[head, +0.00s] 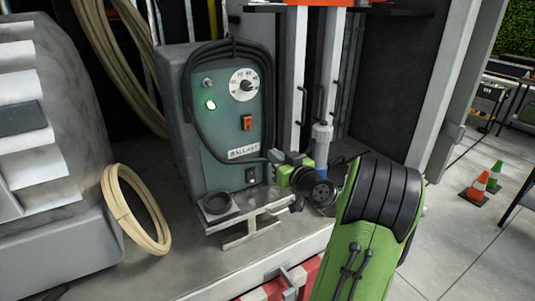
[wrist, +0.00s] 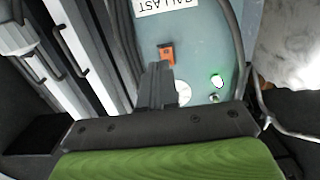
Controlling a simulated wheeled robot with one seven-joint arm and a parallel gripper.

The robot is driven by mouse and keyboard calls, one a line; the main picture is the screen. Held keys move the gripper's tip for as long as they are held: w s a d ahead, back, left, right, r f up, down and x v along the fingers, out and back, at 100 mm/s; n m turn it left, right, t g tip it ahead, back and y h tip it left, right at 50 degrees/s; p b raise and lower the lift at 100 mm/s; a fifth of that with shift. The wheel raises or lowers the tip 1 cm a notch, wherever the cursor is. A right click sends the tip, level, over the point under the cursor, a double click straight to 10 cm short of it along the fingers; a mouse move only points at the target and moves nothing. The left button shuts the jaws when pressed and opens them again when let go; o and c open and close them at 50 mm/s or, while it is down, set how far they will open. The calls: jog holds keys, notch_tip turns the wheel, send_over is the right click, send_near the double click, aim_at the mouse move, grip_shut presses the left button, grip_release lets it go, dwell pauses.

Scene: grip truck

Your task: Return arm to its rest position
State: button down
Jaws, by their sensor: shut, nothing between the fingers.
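My gripper (wrist: 157,86) shows in the wrist view with its dark fingers together and nothing between them. It is in front of the ballast box (wrist: 204,45), whose face appears turned in that view. In the head view my green and black arm reaches in from the lower right, and its wrist end is beside the lower right of the ballast box (head: 215,142). The fingers are small and dark there. The box has a dial (head: 244,84), a lit green lamp (head: 211,105) and an orange switch (head: 247,122). I cannot tell whether the fingers touch the box.
A black cable (head: 185,120) drapes over the box. A metal stand (head: 249,212) is in front of it, and a coiled hose (head: 135,210) leans at left. White posts (head: 297,70) rise behind my wrist. Cones (head: 478,186) stand on open paving at right.

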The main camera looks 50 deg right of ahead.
jog(key=shift+s+a+f, duration=0.1)
jog(key=shift+s+a, duration=0.05)
jog(key=shift+s, duration=0.25)
jog(key=shift+s+a+f, duration=0.1)
jog(key=shift+s, duration=0.3)
jog(key=shift+s, duration=0.1)
jog(key=w+a+f+n+g+y, duration=0.1)
jog(key=w+a+n+g+y, duration=0.15)
jog(key=a, duration=1.05)
jog(key=w+a+f+n+g+y, duration=0.1)
jog(key=a+f+n+g+y, duration=0.2)
jog(key=a, duration=1.1)
jog(key=s+a+m+g, duration=0.1)
jog(key=s+a, duration=0.3)
jog(key=s, duration=0.6)
jog(key=s+a+m+g, duration=0.1)
jog(key=s+a+g, duration=0.3)
jog(key=s, duration=0.6)
jog(key=shift+s+f, duration=0.25)
